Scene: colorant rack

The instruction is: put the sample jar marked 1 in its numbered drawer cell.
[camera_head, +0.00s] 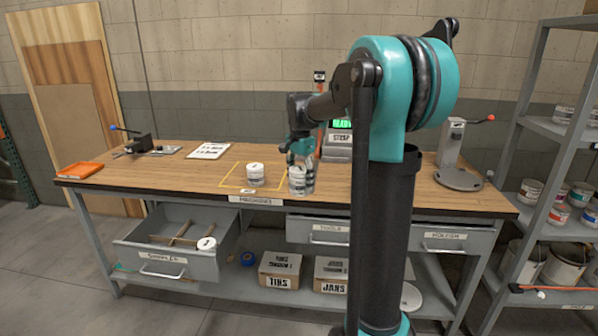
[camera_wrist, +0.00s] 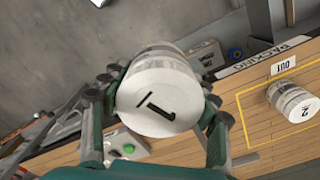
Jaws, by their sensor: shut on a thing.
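The jar marked 1 (camera_wrist: 158,98) is white with a black numeral on its lid, and my gripper (camera_wrist: 160,108) is shut around its sides. In the head view my gripper (camera_head: 301,160) holds this jar (camera_head: 297,181) at the bench's front edge, right of the yellow taped square; I cannot tell its height above the top. The open sample drawer (camera_head: 168,252) is below at the left, with wooden dividers (camera_head: 178,233) forming cells. A white-lidded jar (camera_head: 207,245) sits in its right part. The cell numbers are not readable.
A jar marked 2 (camera_wrist: 293,103) stands inside the taped square; the head view shows it too (camera_head: 255,175). An orange tray (camera_head: 80,170) and a clamp (camera_head: 140,143) are at the bench's left. Shut drawers (camera_head: 330,233) sit on the right. Boxes (camera_head: 280,270) stand below.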

